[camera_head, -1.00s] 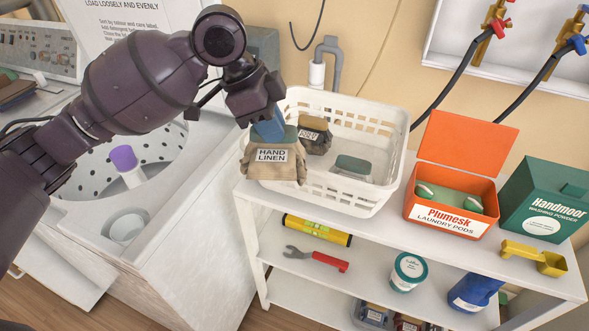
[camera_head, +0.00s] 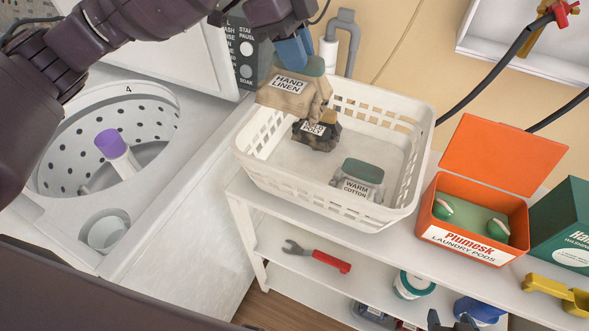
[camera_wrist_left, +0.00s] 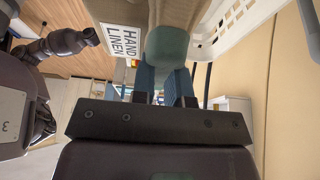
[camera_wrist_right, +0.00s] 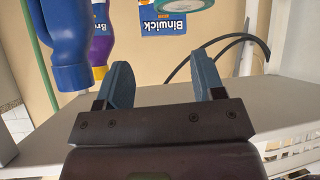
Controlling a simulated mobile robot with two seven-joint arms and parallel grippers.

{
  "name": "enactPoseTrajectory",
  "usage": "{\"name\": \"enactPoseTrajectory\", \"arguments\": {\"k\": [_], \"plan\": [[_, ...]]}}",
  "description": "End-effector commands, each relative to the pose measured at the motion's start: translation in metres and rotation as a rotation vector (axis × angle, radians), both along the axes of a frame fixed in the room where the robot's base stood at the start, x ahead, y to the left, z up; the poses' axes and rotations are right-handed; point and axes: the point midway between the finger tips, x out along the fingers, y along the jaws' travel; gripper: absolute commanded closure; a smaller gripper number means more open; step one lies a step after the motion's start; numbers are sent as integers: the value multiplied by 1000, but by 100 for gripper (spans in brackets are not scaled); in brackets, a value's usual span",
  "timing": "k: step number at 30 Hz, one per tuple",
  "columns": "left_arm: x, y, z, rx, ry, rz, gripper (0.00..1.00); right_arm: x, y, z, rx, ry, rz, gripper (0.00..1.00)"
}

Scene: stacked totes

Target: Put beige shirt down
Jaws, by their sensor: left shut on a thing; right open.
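The beige shirt (camera_head: 292,95) is a bundle with a green top and a "HAND LINEN" label. My left gripper (camera_head: 296,62) is shut on its green top, over the back-left part of the white basket (camera_head: 330,204). The shirt also shows in the left wrist view (camera_wrist_left: 108,12), between the blue fingers (camera_wrist_left: 168,80). I cannot tell whether its underside touches the basket rim. A dark bundle (camera_head: 316,134) and a grey "WARM COTTON" bundle (camera_head: 357,182) lie inside the basket. My right gripper is open and empty in its wrist view (camera_wrist_right: 162,85); its tips peek in at the head view's bottom edge.
The open washer drum (camera_head: 110,135) with a purple-topped post is at left. An orange pods box (camera_head: 475,240), a green powder box (camera_head: 565,225) and a yellow scoop (camera_head: 560,292) stand right of the basket. The basket's left-front floor is bare.

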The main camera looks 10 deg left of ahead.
Motion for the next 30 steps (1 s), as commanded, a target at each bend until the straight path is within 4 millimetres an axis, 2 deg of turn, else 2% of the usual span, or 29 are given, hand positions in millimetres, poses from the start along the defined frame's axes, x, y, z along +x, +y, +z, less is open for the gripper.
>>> {"name": "enactPoseTrajectory", "arguments": {"k": [4, 8, 24, 30], "plan": [[0, 0, -5, 0, 0, 1, 100, 0, 0, -2, -2, 3, 1, 38], [0, 0, -23, 1, 5, 1, 100, 0, 0, -6, -1, 5, 2, 38], [0, 0, -139, 0, 6, 2, 100, 7, 6, -17, 7, 5, 6, 38], [1, 0, -173, 1, 3, 3, 100, 12, 7, -15, 8, -1, 9, 38]]}}
